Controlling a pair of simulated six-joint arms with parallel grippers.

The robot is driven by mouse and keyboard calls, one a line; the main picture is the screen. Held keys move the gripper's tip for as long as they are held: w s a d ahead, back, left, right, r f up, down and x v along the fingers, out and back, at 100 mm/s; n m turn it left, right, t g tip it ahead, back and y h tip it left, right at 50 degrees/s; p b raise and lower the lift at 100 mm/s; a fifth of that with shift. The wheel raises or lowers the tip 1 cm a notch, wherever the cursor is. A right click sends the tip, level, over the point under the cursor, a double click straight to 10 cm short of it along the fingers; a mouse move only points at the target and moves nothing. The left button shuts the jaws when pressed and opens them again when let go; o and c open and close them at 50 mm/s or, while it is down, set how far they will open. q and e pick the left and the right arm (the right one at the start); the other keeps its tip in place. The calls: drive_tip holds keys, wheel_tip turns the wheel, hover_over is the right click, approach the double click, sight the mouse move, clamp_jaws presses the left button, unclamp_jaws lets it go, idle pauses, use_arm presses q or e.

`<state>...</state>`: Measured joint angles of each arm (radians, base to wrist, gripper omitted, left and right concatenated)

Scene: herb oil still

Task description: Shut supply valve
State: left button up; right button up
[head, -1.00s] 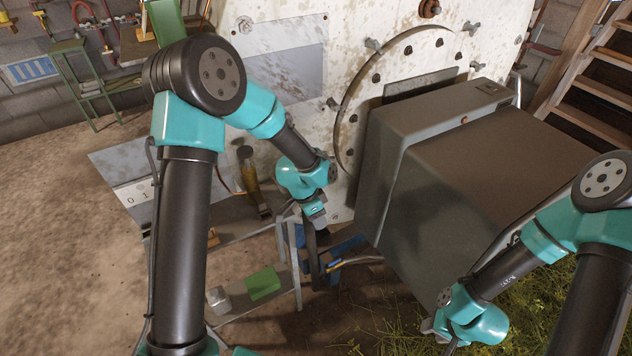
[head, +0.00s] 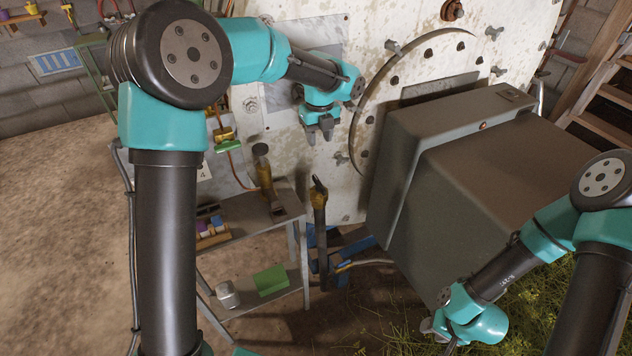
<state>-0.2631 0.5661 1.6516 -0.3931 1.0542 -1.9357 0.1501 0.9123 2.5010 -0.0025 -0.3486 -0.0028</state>
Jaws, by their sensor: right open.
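A dark upright pipe with a brass-coloured valve body (head: 318,197) and a dark handle at its top stands left of the large grey box, in front of the stained pale panel. I cannot tell for certain that this is the supply valve. My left gripper (head: 320,134) is above it, apart from it, in front of the panel. Its two fingers point down, spread and empty. My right gripper (head: 434,326) is open and empty at the lower right, beside the grey box's lower edge. It is small and partly hidden by its own wrist.
A large grey box (head: 500,185) juts out at right. A brass cylinder (head: 263,172) stands on a small metal stand, with a green block (head: 271,281) on its lower shelf. A green-handled fitting (head: 228,146) is further left. Bare ground lies at left.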

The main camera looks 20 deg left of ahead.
sight(319, 182)
use_arm(q)
drive_tip(key=shift+f, duration=0.1)
wheel_tip(319, 182, down, 17)
drive_tip(key=shift+f, duration=0.2)
idle(0.7)
clamp_jaws()
